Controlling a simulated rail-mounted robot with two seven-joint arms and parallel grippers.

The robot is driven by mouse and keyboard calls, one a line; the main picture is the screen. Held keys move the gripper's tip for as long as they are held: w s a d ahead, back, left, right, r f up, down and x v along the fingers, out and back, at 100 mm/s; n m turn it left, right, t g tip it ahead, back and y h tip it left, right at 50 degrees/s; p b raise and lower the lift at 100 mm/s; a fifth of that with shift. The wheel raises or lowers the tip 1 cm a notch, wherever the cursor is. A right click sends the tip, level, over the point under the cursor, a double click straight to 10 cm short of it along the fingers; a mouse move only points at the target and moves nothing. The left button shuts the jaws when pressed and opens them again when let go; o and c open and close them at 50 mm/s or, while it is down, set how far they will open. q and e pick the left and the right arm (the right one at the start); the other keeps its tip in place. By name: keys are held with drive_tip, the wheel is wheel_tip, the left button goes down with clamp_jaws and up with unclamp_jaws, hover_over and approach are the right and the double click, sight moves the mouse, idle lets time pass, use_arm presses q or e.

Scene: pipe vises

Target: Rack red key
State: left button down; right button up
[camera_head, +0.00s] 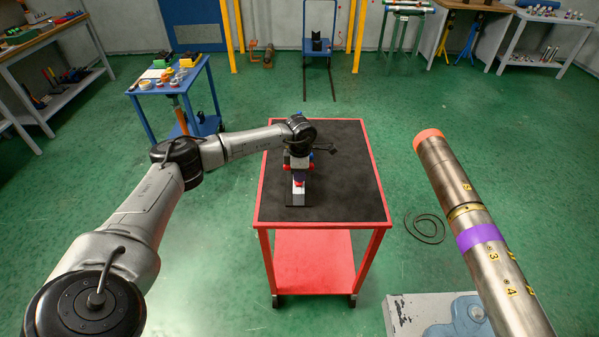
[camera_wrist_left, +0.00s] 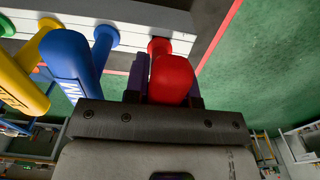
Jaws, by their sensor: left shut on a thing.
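The red key (camera_wrist_left: 172,78) is in the left wrist view, between the purple fingers of my left gripper (camera_wrist_left: 165,88). My left gripper (camera_head: 299,182) is shut on it, low over the cart's black top in the head view. A white rack (camera_wrist_left: 140,13) runs along the top of the wrist view. The red key's far end overlaps the rack's edge at a red round end (camera_wrist_left: 159,46); I cannot tell whether it is seated. A blue key (camera_wrist_left: 68,58) and a yellow key (camera_wrist_left: 22,88) stand to its left. My right gripper is not in view.
The red cart (camera_head: 377,190) has mostly bare black top around the gripper. A steel pipe (camera_head: 480,245) with an orange end and purple band rises at the right. A blue cart (camera_head: 150,117) with small items stands at the left. Green floor lies between.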

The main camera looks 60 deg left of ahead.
use_arm(q)
drive_tip(key=shift+f, duration=0.45)
drive_tip(key=shift+f, duration=0.1)
idle(1.1)
drive_tip(key=c, duration=0.9)
unclamp_jaws()
drive_tip(key=shift+o, duration=0.2)
wheel_tip(320, 180, up, 12)
drive_tip(key=shift+w+r+p, duration=0.1)
drive_tip(key=shift+r+p, duration=0.05)
drive_tip(key=shift+p, duration=0.7)
drive_tip(key=shift+r, duration=0.8)
